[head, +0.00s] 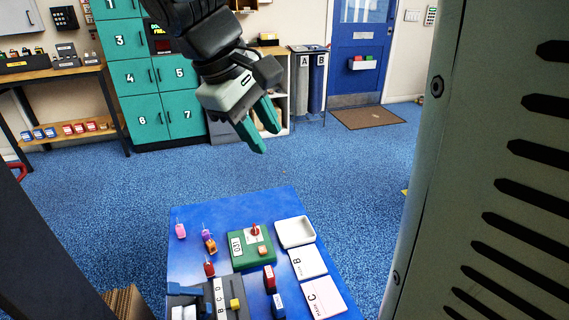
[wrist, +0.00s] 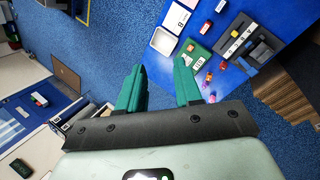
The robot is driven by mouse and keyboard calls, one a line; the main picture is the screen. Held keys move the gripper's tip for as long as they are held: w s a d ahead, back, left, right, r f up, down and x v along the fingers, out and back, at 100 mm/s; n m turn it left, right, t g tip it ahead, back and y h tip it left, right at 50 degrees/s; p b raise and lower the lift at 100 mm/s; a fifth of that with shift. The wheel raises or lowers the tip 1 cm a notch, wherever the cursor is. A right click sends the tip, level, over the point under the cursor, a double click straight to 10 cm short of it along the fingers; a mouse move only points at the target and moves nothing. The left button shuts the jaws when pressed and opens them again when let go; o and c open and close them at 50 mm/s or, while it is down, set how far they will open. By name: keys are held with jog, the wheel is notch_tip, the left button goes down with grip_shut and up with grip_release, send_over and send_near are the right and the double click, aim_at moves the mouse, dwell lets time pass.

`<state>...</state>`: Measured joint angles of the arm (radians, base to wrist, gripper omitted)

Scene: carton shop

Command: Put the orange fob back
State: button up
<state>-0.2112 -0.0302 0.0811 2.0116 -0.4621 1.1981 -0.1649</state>
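A small orange fob (head: 210,246) lies on the blue table (head: 190,210), close below a purple fob (head: 206,234) and left of the green block (head: 238,264) marked 031. A small tan-orange piece (head: 263,250) sits on the green block beside a red one. The grey rack (head: 239,309) with lettered places stands at the table's near side and holds a yellow piece (head: 235,304). My gripper (head: 267,138) is high above the floor, beyond the table's far edge. In the wrist view its green fingers (wrist: 158,88) are apart with nothing between them.
A pink fob (head: 180,231) and a red fob (head: 209,269) lie on the table's left part. A white tray (head: 295,232) and cards B (head: 307,262) and C (head: 323,297) lie on the right. Red and blue blocks stand between. A large panel (head: 480,160) fills the right.

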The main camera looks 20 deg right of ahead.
jog(key=s+d+m+t+y, duration=0.1)
jog(key=s+m+t+y, duration=0.3)
jog(key=s, duration=1)
jog(key=m, duration=0.2)
jog(key=shift+s+r+m+y, duration=0.35)
jog(key=shift+s+m+y, duration=0.05)
jog(key=shift+d, duration=0.1)
